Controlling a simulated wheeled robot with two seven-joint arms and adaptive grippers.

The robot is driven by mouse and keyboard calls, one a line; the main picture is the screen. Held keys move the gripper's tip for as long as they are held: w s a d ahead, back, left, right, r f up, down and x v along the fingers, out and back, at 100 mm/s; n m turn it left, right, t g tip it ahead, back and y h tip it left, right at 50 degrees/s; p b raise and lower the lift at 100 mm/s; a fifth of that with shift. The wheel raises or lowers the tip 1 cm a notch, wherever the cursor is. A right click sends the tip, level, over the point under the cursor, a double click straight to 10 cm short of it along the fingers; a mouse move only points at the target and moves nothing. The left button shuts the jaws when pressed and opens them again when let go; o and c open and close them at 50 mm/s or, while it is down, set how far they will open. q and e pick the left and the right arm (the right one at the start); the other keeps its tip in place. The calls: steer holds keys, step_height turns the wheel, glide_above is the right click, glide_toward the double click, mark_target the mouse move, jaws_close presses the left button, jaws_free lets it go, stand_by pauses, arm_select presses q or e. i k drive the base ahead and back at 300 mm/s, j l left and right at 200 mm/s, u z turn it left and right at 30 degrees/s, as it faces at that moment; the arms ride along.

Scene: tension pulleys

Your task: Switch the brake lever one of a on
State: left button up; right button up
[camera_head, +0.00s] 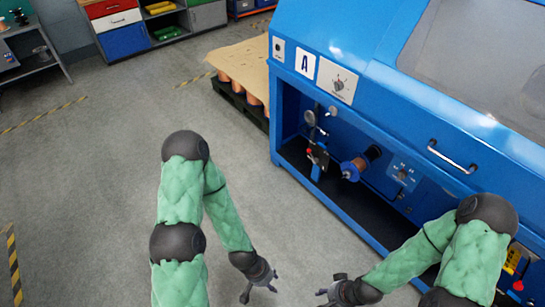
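The blue machine (285,110) with a white sign "A" (305,63) fills the right side of the head view. In its open bay a small lever with a red knob (309,151) stands beside a dark mechanism at the left end. I cannot tell for sure which part is the brake lever. My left gripper (260,291) is open and empty, low in the middle, in front of the machine and well apart from it. My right gripper (323,298) is at the bottom edge, apparently open and empty, also apart from the lever.
A copper-coloured spool (361,163) and a small control panel (403,173) sit right of the lever. A covered pallet (243,69) stands left of the machine. Shelves (123,30) line the back. The grey floor (90,165) at left is clear.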

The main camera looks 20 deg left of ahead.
mark_target(315, 160)
steer(key=u, duration=0.15)
steer(key=i+j+z, duration=0.15)
steer(key=i+j, duration=1.4)
steer(key=i, duration=0.15)
